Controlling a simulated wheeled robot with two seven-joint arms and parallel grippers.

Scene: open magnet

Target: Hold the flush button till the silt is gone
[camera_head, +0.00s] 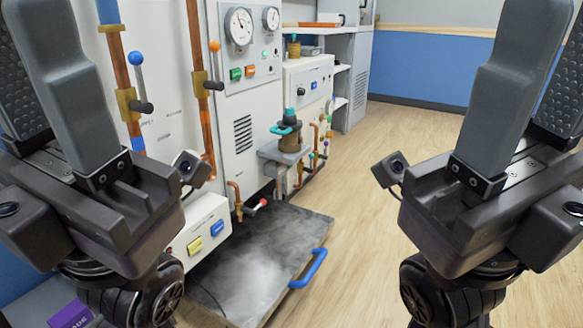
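Two push buttons, one yellow (195,245) and one blue (217,228), sit on a low white box (205,215) at the cabinet's foot. Their labels are too small to read, so I cannot tell which is the flush button. A dark tray (235,305) beside the box has a cloudy grey-white surface; I cannot tell whether this is silt. My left gripper (22,65) is raised in the left foreground, its fingers apart and empty. My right gripper (545,85) is raised at the right, also apart and empty. Neither touches a button. The upper fingertips are cut off.
A white cabinet (170,125) carries gauges, copper pipes, green and orange buttons (243,72) and lever valves. A blue handle (308,268) is on the tray's right edge. A brass fitting (290,138) stands on a ledge. The wooden floor (390,130) at the right is clear.

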